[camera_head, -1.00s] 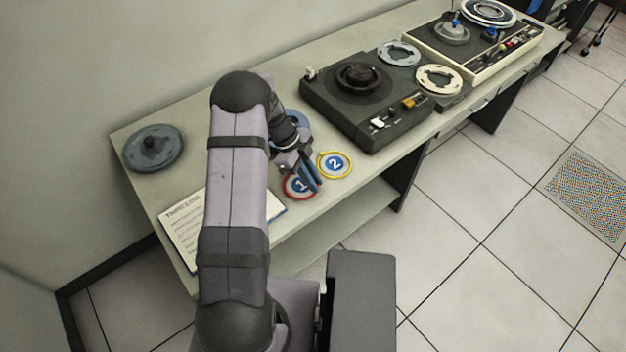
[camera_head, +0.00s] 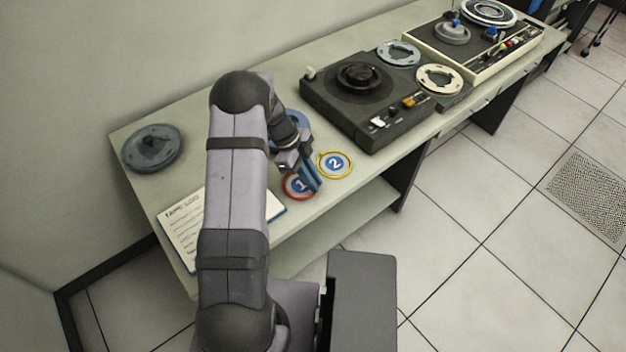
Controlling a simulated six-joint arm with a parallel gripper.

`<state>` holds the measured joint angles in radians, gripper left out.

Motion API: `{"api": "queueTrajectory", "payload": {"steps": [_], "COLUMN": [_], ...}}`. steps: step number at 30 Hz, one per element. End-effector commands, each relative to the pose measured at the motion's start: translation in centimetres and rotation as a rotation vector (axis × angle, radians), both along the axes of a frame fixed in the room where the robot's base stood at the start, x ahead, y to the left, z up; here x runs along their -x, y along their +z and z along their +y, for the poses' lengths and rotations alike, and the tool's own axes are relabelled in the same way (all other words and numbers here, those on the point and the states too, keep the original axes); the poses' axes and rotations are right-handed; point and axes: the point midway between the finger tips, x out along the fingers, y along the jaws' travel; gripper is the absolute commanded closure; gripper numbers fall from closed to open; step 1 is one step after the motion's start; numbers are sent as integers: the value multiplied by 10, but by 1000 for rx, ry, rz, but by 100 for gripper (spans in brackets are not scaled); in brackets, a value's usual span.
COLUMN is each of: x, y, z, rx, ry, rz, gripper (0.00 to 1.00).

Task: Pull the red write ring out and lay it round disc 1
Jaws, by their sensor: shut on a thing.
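Disc 1 (camera_head: 299,186) is a blue disc marked "1" near the front edge of the table. The red write ring (camera_head: 287,194) shows around disc 1; whether it lies flat or is slightly raised is too small to tell. My gripper (camera_head: 314,184) points down at the right side of disc 1 and is shut on the red write ring. Its fingers hide part of the disc and ring. Disc 2 (camera_head: 336,164), marked "2", lies to the right with a yellow ring (camera_head: 349,172) round it.
A blue reel (camera_head: 298,120) is partly hidden behind my gripper. A dark tape deck (camera_head: 335,105) stands to the right, with loose reels (camera_head: 440,77) beyond. A grey reel (camera_head: 153,147) lies at the left, and a printed sheet (camera_head: 180,235) lies at the front left.

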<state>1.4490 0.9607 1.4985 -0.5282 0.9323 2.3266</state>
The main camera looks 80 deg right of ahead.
Motion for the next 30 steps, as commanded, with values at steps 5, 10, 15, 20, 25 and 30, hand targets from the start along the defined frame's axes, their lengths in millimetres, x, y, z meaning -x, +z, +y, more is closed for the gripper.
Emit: {"api": "queueTrajectory", "payload": {"steps": [5, 10, 15, 20, 25, 30], "x": [0, 0, 0, 0, 0, 0], "y": [0, 0, -3, -6, -8, -9], "z": [0, 0, 0, 0, 0, 0], "rx": [0, 0, 0, 0, 0, 0], "ry": [0, 0, 0, 0, 0, 0], "rz": [0, 0, 0, 0, 0, 0], "gripper": [100, 100, 100, 100, 100, 82]}}
